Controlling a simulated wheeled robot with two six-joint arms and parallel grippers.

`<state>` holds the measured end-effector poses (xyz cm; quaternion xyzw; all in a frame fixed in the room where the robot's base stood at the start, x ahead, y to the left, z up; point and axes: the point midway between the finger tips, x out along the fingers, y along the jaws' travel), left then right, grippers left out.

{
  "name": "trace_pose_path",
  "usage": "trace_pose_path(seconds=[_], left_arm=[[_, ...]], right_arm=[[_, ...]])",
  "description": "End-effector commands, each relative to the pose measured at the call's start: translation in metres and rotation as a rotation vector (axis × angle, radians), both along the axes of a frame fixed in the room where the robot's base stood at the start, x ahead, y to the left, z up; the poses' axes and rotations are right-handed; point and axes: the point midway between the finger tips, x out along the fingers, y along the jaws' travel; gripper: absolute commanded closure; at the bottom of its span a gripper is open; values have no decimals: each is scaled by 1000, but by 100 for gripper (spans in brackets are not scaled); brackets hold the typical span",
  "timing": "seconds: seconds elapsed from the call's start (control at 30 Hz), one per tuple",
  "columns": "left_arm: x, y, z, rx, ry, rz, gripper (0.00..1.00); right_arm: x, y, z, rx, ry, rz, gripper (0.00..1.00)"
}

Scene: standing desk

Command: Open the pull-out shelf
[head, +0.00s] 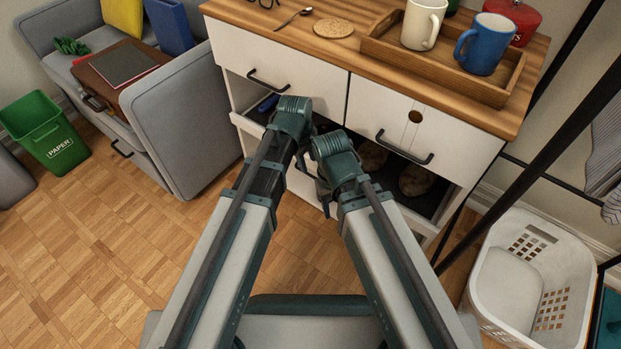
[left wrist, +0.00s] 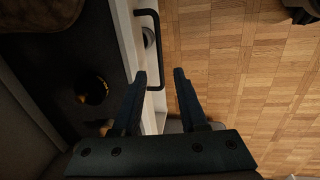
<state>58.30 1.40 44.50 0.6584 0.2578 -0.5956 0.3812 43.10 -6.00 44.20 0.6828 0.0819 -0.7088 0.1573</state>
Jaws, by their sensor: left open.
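The pull-out shelf (left wrist: 131,48) is a dark tray with a pale front edge, low in the white cabinet under two drawers. In the head view its dark floor shows between my arms and to the right of them. In the left wrist view its black bar handle (left wrist: 157,50) stands out from the front edge. My left gripper (left wrist: 157,76) is open, its fingers either side of the handle's near end; I cannot see contact. In the head view my left gripper (head: 302,160) is mostly hidden by its own wrist. My right gripper is largely hidden behind its wrist, jaws unclear.
Brown rounded items (head: 416,180) and a blue item (head: 268,103) lie on the shelf. Two drawer handles (head: 405,150) jut out above it. A grey armchair (head: 180,125) stands left, a white basket (head: 535,275) right. The parquet floor before the cabinet is clear.

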Motion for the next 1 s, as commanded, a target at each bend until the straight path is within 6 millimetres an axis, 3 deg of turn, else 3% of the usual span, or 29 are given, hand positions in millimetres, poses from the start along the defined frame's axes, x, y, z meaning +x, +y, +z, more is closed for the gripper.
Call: trace_pose_path(seconds=[0.03,0.4,0.83,1.0], left_arm=[[2,-1,-15,0,0,0,58],[10,-7,-62,0,0,0,58],[11,-8,-68,0,0,0,58],[11,-8,-68,0,0,0,86]], right_arm=[[0,0,-15,0,0,-2,50],[0,0,-62,1,-3,-9,50],[0,0,-68,1,-3,-8,50],[0,0,-68,1,-3,-8,50]])
